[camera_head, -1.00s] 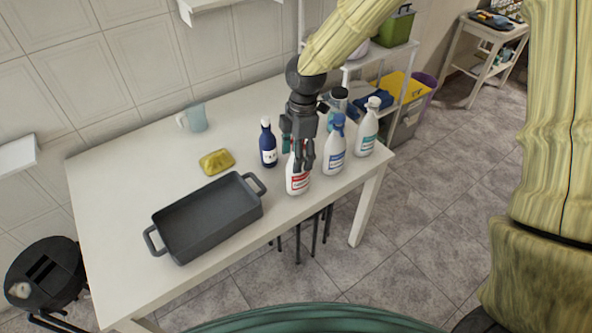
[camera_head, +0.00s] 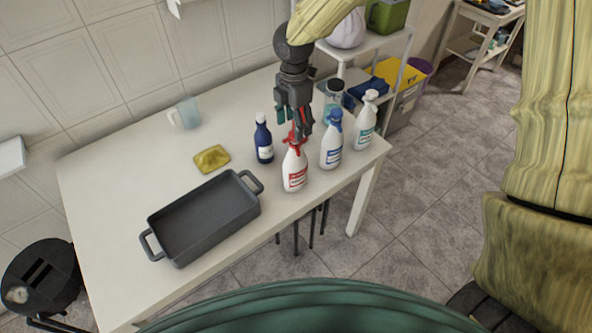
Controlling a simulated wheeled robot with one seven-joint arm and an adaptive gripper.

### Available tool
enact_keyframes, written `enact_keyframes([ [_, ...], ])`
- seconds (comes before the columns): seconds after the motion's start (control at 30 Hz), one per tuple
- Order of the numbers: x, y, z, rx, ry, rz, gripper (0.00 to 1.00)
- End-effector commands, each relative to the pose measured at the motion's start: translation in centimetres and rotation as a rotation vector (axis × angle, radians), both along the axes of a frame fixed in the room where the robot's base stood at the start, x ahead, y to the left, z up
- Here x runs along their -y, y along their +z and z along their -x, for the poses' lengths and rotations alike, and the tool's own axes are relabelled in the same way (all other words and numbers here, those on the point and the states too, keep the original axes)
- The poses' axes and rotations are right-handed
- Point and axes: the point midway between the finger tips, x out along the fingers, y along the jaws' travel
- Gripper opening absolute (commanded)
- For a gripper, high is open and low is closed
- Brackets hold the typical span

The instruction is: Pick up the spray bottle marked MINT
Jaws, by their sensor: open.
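Three white spray bottles stand upright near the table's right end: one with a red trigger and label (camera_head: 295,172), one with a blue trigger and label (camera_head: 332,150), and one with a white trigger and teal label (camera_head: 365,128). The lettering is too small to read, so I cannot tell which is marked MINT. My gripper (camera_head: 301,137) points down, open, at the head of the red-trigger bottle and partly hides it. I cannot tell whether they touch. The blue-trigger bottle is just right of my gripper.
A dark blue bottle (camera_head: 263,140) stands left of my gripper, and a clear dark-lidded jar (camera_head: 333,97) stands behind the spray bottles. A grey roasting pan (camera_head: 205,217), yellow cloth (camera_head: 212,159) and pale mug (camera_head: 186,113) are on the white table (camera_head: 110,205). The table's left side is clear.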

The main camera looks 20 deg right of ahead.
Motion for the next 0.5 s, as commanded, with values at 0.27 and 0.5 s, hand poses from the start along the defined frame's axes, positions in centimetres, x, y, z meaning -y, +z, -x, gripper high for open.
enact_keyframes([
  [0.27,0.3,-1.6,-0.4,-0.002,-0.001,0.000,0.59],
  [0.5,0.6,-4.1,-0.7,-0.002,-0.001,0.001,0.59],
])
